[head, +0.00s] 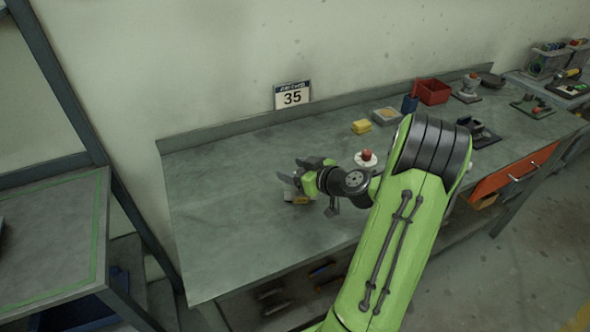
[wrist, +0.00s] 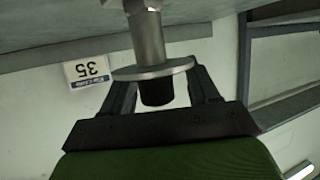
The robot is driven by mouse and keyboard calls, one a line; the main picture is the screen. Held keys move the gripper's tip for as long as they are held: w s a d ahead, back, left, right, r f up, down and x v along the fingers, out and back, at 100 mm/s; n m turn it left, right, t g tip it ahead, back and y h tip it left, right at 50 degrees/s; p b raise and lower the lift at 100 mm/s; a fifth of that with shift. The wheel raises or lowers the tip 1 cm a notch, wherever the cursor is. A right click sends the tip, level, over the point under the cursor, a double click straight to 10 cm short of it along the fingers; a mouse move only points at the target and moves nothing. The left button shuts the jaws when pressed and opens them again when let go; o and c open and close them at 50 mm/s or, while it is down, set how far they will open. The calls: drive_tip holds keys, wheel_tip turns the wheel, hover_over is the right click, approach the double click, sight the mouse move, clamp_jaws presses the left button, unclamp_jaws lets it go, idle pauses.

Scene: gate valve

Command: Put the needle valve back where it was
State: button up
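My gripper (head: 290,170) is low over the left part of the workbench, its two dark fingers pointing left and spread apart. In the wrist view the fingers (wrist: 163,80) stand apart on either side of a grey metal stem with a round flange and a black end, which appears to be the needle valve (wrist: 150,40). The flange covers part of the fingers, and no contact can be made out. In the head view a small pale and yellow piece (head: 298,197) shows just below the gripper; most of it is hidden.
A red button on a white base (head: 366,157) stands right of the gripper. A yellow block (head: 361,127), a tray (head: 386,115), a red bin (head: 432,91) and a valve on a plate (head: 468,88) are farther right. A "35" sign (head: 292,96) stands behind. The bench's left part is clear.

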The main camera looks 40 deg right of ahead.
drive_tip(key=shift+r, duration=0.1)
drive_tip(key=shift+s+r+p, duration=0.1)
drive_tip(key=shift+r+p, duration=0.1)
drive_tip(key=shift+p, duration=0.1)
drive_tip(key=a+v, duration=0.1)
drive_tip(key=v, duration=1)
drive_tip(key=w+a+n+g+y, duration=0.25)
drive_tip(key=a+g, duration=0.35)
drive_tip(key=a, duration=1)
drive_tip(key=s+a+r+m+g+h, duration=0.1)
drive_tip(key=s+a+r, duration=0.1)
drive_tip(key=s+a, duration=0.2)
drive_tip(key=s+a+r+m+g+h, duration=0.1)
drive_tip(key=s+a+r+m+h, duration=0.1)
drive_tip(key=s+a, duration=0.3)
drive_tip(key=s+r, duration=0.1)
drive_tip(key=s, duration=0.3)
drive_tip(key=shift+s+r, duration=0.25)
wheel_tip(320, 180, up, 5)
drive_tip(key=p, duration=0.5)
